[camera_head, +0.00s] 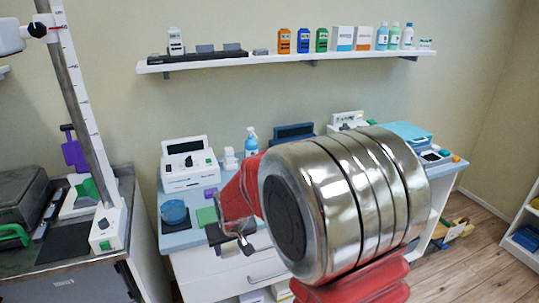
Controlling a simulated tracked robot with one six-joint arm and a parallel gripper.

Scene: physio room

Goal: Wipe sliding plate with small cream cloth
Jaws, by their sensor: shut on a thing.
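My gripper (234,232) is low over the front edge of the blue-topped desk, at the end of my red arm. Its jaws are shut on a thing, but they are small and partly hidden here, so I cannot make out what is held. I cannot pick out a cream cloth. At the left stands a tilted post with a ruled white scale (78,95). A white arm piece with a black knob (38,30) sits near its top. I cannot tell whether that is the sliding plate. My gripper is to the right of the post and apart from it.
On the blue desk (178,228) are a white device (190,163), a blue round tub (174,212), a green pad (206,216) and a spray bottle (252,142). A wall shelf (290,60) holds boxes and bottles. A grey cabinet (70,282) stands at left. My arm hides the desk's middle.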

